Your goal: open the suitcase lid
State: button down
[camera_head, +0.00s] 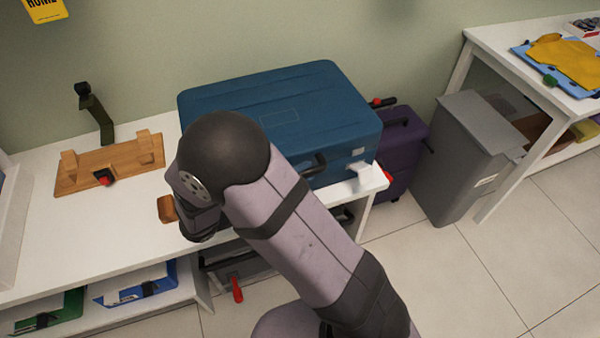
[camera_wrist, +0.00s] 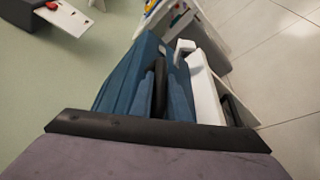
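A blue suitcase (camera_head: 300,90) lies flat on the white bench, its lid closed as far as I can see. A dark handle (camera_head: 316,164) is on its front side, and a light latch-like plate (camera_head: 357,152) is near the right front corner. My arm crosses in front of the suitcase and covers its left front part. The suitcase (camera_wrist: 128,82) also shows in the wrist view, with its dark handle (camera_wrist: 159,85) facing up. My gripper's fingers do not show in either view; my arm fills the bottom of the wrist view.
The white bench (camera_head: 40,235) carries a wooden stand (camera_head: 110,165) at left. A small brown block (camera_head: 167,208) is beside my wrist. A white piece (camera_head: 364,172) is at the suitcase's right corner. A purple case (camera_head: 405,150) and grey bin (camera_head: 460,155) stand at right.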

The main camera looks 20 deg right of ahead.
jog(key=shift+r, duration=0.1)
jog(key=w+r+n+g+y+p, duration=0.1)
jog(key=w+r+n+p, duration=0.15)
jog(key=r+p, duration=0.75)
jog(key=w+r+n+g+p, duration=0.15)
jog(key=w+r+p, duration=0.25)
jog(key=r+p, duration=0.5)
jog(key=w+r+p, duration=0.9)
jog(key=w+r, duration=0.4)
jog(key=w, duration=0.4)
jog(key=shift+w+r, duration=0.15)
jog(key=shift+w, duration=0.05)
jog(key=c, duration=2)
grip_release()
jog(key=shift+w, duration=0.1)
